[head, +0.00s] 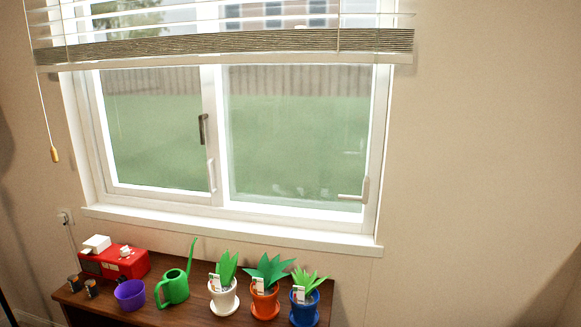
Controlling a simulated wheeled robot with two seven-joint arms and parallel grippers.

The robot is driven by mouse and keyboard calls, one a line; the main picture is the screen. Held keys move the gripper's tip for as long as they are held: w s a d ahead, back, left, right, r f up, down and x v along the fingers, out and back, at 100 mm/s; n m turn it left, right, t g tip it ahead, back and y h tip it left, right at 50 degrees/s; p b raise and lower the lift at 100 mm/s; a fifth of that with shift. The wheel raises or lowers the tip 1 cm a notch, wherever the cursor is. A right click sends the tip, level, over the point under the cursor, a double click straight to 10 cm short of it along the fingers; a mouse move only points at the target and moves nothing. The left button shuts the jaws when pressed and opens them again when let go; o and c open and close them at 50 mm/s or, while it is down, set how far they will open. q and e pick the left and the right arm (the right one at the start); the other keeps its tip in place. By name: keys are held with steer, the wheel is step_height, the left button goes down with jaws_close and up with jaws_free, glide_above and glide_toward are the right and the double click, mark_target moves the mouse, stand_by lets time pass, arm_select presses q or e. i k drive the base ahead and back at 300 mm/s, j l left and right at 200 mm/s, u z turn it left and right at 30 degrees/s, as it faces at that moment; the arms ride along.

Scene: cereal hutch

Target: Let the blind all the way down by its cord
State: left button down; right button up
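The blind (230,45) hangs across the top of the window. Its lower slats are stacked together above a pale bottom rail, and a few spread slats show above the stack. The window below the rail is uncovered. The blind's cord (42,105) hangs at the left side against the wall and ends in a small tan tassel (55,155). The cord's upper end is cut off by the top of the view. Neither of my grippers is in view, and nothing is touching the cord or tassel.
A brown shelf (185,318) stands below the window. It holds a red box (115,265), a purple pot (130,295), a green watering can (174,287) and potted plants in white (224,300), orange (265,303) and blue (304,311) pots. The wall around the tassel is clear.

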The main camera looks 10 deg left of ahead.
mark_target(53, 154)
steer(key=k, duration=0.6)
steer(key=j+u, duration=0.15)
steer(key=u, duration=1.2)
steer(key=i+u, duration=0.15)
steer(key=i, duration=1.6)
